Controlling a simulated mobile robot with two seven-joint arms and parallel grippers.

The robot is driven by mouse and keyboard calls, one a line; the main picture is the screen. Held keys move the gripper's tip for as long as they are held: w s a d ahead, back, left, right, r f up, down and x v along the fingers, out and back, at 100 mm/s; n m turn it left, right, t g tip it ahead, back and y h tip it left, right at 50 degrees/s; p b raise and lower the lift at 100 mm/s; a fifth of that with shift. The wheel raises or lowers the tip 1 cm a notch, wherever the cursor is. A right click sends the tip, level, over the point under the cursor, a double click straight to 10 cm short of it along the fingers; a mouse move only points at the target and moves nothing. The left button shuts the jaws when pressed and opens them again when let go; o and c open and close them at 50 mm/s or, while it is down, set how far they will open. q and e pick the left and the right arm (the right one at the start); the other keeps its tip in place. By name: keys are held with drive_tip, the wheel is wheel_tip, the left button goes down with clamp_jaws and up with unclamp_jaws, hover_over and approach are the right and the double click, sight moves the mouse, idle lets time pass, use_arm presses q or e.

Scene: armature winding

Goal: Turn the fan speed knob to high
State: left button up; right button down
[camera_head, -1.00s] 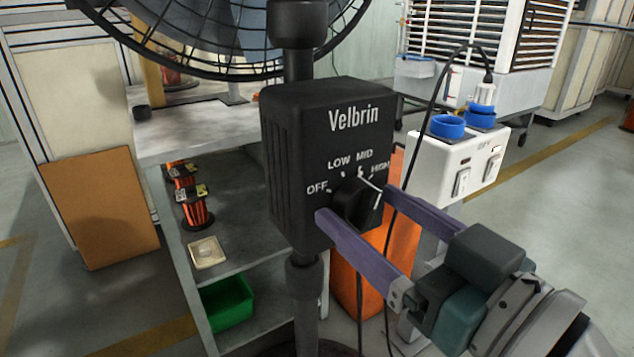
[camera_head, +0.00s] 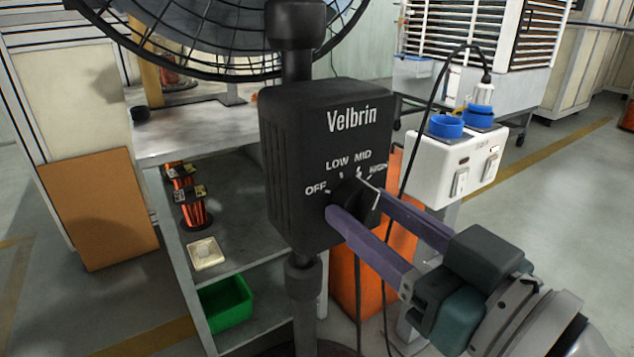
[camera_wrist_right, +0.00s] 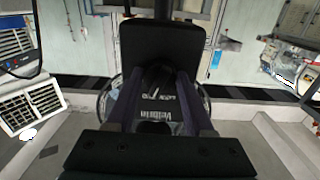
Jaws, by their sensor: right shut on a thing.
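The fan's black control box (camera_head: 300,130) carries the name Velbrin and the marks OFF, LOW, MID and HIGH. The round black speed knob (camera_head: 352,197) sits below the marks. Its pale pointer line leans up and right, near the HIGH mark. My right gripper (camera_head: 360,210) is shut on the knob, with one purple finger on each side. In the right wrist view, the box (camera_wrist_right: 160,48) is upside down and the fingers (camera_wrist_right: 158,100) reach to the dark knob between them. My left gripper is in neither view.
The fan's wire cage (camera_head: 215,50) is above the box on a black pole (camera_head: 305,315). A shelf with copper-wound parts (camera_head: 195,208) and a green bin (camera_head: 228,303) stands to the left. A white socket box (camera_head: 435,175) with a cable stands to the right.

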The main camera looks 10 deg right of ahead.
drive_tip(key=m+p, duration=0.1)
drive_tip(key=m, duration=0.2)
drive_tip(key=shift+r+m+p, duration=0.1)
drive_tip(key=shift+m+p, duration=0.2)
drive_tip(key=shift+p, duration=0.05)
drive_tip(key=shift+m+p, duration=0.45)
drive_tip(key=shift+m, duration=1.65)
drive_tip(key=shift+c, duration=1.4)
unclamp_jaws()
